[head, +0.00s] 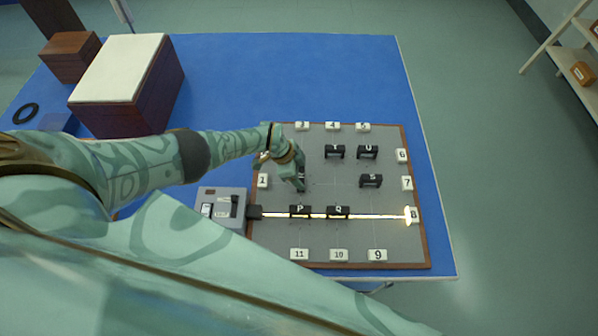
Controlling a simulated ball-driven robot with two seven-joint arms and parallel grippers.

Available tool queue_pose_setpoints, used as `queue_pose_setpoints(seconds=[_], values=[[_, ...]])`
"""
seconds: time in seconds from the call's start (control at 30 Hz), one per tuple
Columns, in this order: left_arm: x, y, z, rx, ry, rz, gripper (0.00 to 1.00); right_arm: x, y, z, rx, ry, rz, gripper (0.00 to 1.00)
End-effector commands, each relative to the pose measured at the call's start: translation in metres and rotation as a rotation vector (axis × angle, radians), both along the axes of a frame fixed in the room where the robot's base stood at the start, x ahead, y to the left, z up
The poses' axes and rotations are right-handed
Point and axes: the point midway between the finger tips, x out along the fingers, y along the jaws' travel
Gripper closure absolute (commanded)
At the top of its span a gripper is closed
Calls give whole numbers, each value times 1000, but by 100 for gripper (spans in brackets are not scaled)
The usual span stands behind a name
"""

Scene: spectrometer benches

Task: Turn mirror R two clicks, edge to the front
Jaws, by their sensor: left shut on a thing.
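My left gripper (298,182) reaches down over the grey board (390,235) and is shut on a dark mirror block (301,187). The gripper hides most of this block and its letter; the other blocks read as P, Q, S, U and probably T, so I take it as mirror R. Its exact angle cannot be told. Mirror P (300,211) and mirror Q (338,212) stand just in front of it. Mirror S (371,181) stands to the right, and mirror T (334,152) and mirror U (368,152) behind. My right gripper is not in view.
A grey lamp box (222,205) sends a bright beam rightward past P and Q to plate 8 (412,215), which glows. Numbered white plates edge the board. A large white-topped wooden box (120,70) and a black ring (26,113) lie left on the blue table (300,75).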

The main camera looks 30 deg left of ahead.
Motion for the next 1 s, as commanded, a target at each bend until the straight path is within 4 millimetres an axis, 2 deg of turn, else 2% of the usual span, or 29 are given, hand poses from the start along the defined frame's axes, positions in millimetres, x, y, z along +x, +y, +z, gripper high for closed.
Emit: queue_pose_setpoints(seconds=[0.07, 0.1, 0.17, 0.43, 0.57, 0.67, 0.9, 1.0], values=[[2, 0, 1, 0, -4, -1, 63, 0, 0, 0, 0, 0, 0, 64], [2, 0, 1, 0, -4, -1, 32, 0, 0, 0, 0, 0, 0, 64], [1, 0, 1, 0, -4, -1, 18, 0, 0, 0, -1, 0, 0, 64], [1, 0, 1, 0, -2, -1, 18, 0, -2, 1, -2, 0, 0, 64], [-1, 3, 12, 0, -2, -2, 18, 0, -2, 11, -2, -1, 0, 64], [-4, 10, 31, 1, -3, -2, 18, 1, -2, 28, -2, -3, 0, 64], [-15, 33, 93, 1, -3, -3, 18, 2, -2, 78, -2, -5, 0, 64], [-19, 41, 115, 2, -3, -4, 18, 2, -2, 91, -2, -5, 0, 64]])
